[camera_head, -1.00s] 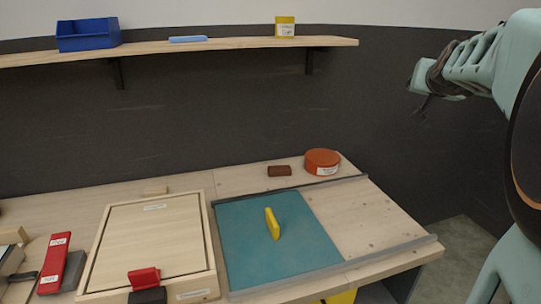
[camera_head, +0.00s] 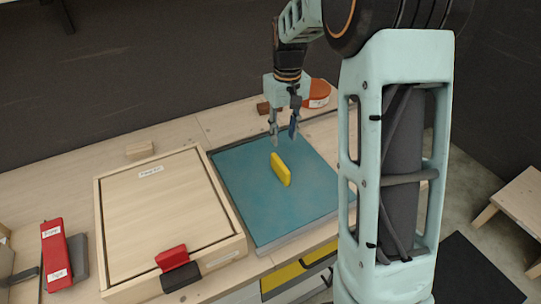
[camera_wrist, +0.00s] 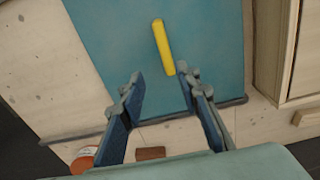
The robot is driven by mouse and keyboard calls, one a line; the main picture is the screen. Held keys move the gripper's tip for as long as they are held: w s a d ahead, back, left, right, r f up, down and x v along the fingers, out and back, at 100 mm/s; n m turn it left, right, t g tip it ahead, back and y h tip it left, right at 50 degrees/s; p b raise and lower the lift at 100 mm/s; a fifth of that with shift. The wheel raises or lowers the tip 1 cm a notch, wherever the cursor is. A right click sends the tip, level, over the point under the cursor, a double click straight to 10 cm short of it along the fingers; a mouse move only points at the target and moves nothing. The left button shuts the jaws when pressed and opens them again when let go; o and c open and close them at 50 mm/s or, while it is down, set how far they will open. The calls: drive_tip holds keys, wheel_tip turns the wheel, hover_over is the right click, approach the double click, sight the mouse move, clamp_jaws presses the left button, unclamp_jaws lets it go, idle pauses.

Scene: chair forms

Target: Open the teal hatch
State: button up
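The teal hatch (camera_head: 245,195) is a flat sliding panel lying on the worktop between grey rails, and it covers the opening.
Left of the hatch is a wooden box lid (camera_head: 160,205) with a red latch (camera_head: 171,257). A red block (camera_head: 55,255) lies further left. An orange round tin (camera_head: 318,93) and a brown block (camera_head: 263,108) stand behind. A yellow drawer front (camera_head: 285,278) is below the worktop.

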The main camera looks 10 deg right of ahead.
sight(280, 163)
drive_tip(key=f, duration=1.1)
drive_tip(key=shift+s+a+f, duration=0.15)
drive_tip(key=shift+s+a, duration=0.2)
drive_tip(key=shift+a, duration=0.05)
drive_tip(key=shift+c, duration=0.5)
clamp_jaws()
